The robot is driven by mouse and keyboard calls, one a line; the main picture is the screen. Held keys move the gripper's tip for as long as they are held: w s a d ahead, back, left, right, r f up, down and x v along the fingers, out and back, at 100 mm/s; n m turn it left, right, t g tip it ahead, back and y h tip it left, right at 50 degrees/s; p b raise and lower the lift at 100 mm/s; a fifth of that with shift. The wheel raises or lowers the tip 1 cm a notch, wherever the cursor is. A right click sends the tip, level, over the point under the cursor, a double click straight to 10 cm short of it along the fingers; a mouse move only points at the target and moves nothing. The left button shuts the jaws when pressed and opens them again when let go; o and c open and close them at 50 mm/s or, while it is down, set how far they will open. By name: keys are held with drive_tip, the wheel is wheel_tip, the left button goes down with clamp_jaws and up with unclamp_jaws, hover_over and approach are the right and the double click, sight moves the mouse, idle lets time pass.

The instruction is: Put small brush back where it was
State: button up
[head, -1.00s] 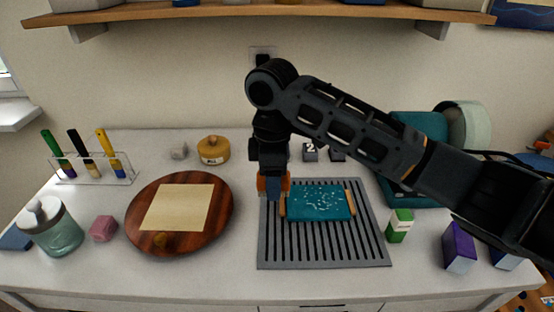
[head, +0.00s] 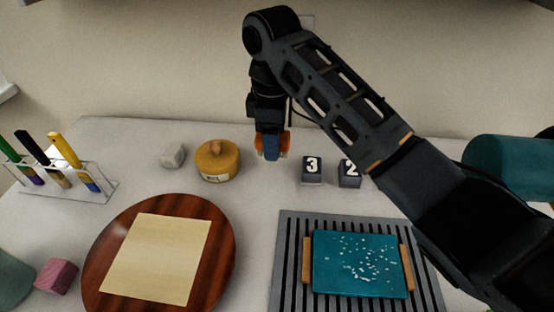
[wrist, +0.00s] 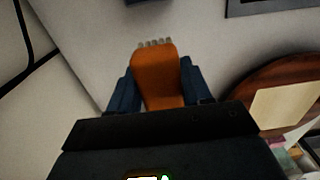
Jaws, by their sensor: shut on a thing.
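My gripper (head: 271,153) hangs pointing down over the back of the counter, right of the yellow pot. In the wrist view, its two blue fingers (wrist: 158,72) are shut on a flat orange thing with pale bristle-like tips, which looks like the small brush (wrist: 158,85). Its orange edges also show beside the finger in the head view (head: 286,143). The brush tips point away from the gripper and appear clear of the counter. A clear rack (head: 88,192) at the left holds a green, a black and a yellow brush.
A yellow pot (head: 217,163) and pale stone (head: 172,156) stand left of my gripper. Dark cubes marked 3 (head: 312,171) and 2 (head: 349,174) stand right. A round wooden board (head: 222,250) and a slatted grey mat (head: 290,265) with a teal tray (head: 360,265) lie in front.

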sight(273, 172)
drive_tip(key=shift+f+p, duration=0.3)
drive_tip(key=shift+f, duration=2.9)
drive_tip(key=o, duration=1)
drive_tip(key=shift+f, duration=0.1)
drive_tip(key=shift+r+b, duration=0.4)
drive_tip(key=shift+r, duration=3.5)
